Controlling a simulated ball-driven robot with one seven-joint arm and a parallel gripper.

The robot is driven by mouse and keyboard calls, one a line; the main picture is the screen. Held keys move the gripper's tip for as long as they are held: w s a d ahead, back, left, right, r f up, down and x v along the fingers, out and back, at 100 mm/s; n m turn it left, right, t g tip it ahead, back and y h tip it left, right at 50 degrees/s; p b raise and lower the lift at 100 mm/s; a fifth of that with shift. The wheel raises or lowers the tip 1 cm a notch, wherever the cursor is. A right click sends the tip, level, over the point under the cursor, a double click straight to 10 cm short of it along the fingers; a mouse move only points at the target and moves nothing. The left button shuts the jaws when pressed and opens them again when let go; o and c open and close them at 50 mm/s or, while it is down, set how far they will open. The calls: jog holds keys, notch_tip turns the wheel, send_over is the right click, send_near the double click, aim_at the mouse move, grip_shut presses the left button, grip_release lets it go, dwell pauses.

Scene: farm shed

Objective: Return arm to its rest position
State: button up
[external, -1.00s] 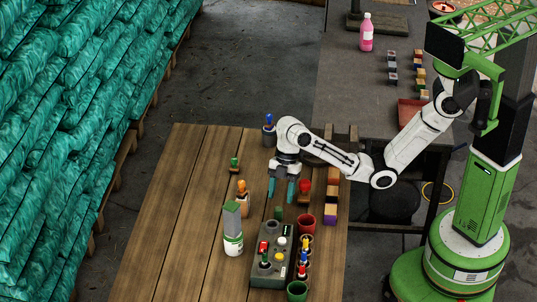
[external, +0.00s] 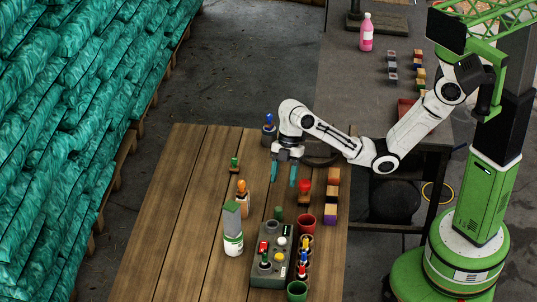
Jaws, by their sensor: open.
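My gripper (external: 283,184) hangs from my white arm above the wooden table (external: 172,225), its teal fingers pointing down. The fingers are apart with nothing between them. The gripper is left of a red-topped stamp (external: 304,190) and above the grey control box (external: 270,262). The exact height of the fingertips above the table cannot be told.
A bottle with a green top (external: 232,230), an orange-topped stamp (external: 242,195), a red cup (external: 306,224), a green cup (external: 297,290), stacked blocks (external: 331,195) and a dark cup holding a blue item (external: 268,135) surround the gripper. The table's left side is clear.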

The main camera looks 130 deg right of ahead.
jog(key=a+f+y, duration=0.1)
jog(key=a+f, duration=0.1)
jog(key=a, duration=0.5)
jog(key=w+a+f+m+g+y, duration=0.1)
jog(key=a+f+y, duration=0.1)
jog(key=a, duration=0.5)
jog(key=w+a+f+m+y, duration=0.1)
jog(key=a+f, duration=0.1)
jog(key=a, duration=0.5)
jog(key=shift+w+f+g+y, duration=0.1)
jog(key=shift+w+g+y, duration=0.1)
jog(key=shift+g+y, duration=0.15)
jog(key=s+a+f+m+g, duration=0.1)
jog(key=s+a+f, duration=0.2)
jog(key=a, duration=0.2)
jog(key=s+a+f+m+y+b, duration=0.1)
jog(key=s+a+f, duration=0.15)
jog(key=a, duration=0.35)
jog(key=s+a+f+m+g, duration=0.1)
jog(key=s+a+f+m, duration=0.15)
jog(key=a, duration=0.25)
jog(key=s+d+f+h+b, duration=0.3)
jog(key=s+d+h, duration=0.4)
jog(key=s+d, duration=0.6)
jog(key=shift+s+d+f+t, duration=0.3)
jog(key=shift+s+f+t, duration=0.25)
jog(key=shift+s, duration=0.55)
jog(key=shift+m+h, duration=0.25)
